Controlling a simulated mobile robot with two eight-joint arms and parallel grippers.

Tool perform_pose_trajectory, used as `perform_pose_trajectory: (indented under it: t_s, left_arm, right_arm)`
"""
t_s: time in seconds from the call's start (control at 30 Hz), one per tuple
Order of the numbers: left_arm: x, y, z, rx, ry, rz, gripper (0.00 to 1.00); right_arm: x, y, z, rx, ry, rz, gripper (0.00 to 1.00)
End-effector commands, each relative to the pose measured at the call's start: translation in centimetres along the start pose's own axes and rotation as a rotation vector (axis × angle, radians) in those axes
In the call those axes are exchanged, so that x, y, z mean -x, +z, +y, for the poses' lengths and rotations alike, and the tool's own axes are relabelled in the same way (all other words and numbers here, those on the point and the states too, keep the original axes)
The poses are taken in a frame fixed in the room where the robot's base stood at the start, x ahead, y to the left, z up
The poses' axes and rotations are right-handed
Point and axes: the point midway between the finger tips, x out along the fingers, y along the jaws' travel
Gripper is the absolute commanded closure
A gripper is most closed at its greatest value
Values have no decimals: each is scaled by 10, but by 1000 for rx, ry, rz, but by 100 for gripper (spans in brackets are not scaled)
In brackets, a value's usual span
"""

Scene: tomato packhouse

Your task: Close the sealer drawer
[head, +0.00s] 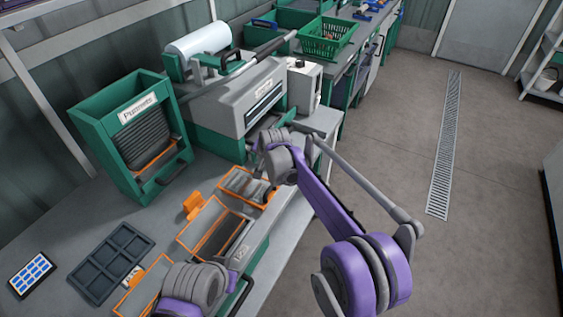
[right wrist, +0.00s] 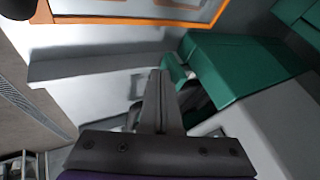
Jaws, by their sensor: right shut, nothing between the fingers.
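The sealer (head: 235,100) is a grey machine with a film roll on top. It stands on the counter in the middle of the head view. Its green lower part (head: 216,145) shows at the front, partly behind my right wrist. I cannot tell how far the drawer stands out. In the right wrist view a green block (right wrist: 235,65) lies just right of the fingertips, beside a grey surface. My right gripper (right wrist: 157,75) is shut and empty, close to the green part; contact is unclear. In the head view the right wrist hides its fingers. My left arm shows at the bottom, its fingers out of view.
Orange-framed trays (head: 203,222) lie on the counter in front of the sealer. A green punnet dispenser (head: 105,115) stands left of it. A dark compartment tray (head: 108,262) and a tablet (head: 31,275) lie at lower left.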

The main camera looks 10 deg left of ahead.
Motion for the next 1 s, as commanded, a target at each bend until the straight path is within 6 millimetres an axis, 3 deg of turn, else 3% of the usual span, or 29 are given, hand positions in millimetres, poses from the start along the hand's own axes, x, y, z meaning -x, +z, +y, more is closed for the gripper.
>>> perform_pose_trajectory:
  t_s: [0.1, 0.33, 0.8, 1.0]
  left_arm:
    - [6, -6, 0, 0, 0, 4, 100]
    - [10, -9, 0, 0, 0, 7, 100]
    - [9, -9, 0, 0, 0, 7, 100]
    - [6, -6, 0, 0, 0, 4, 100]
  right_arm:
    - [-9, -1, -20, 1, -1, 0, 100]
    - [-18, -1, -34, 0, 0, 1, 100]
    - [-19, 0, -38, 0, -6, 2, 100]
    - [-15, -4, -24, -1, -2, 2, 100]
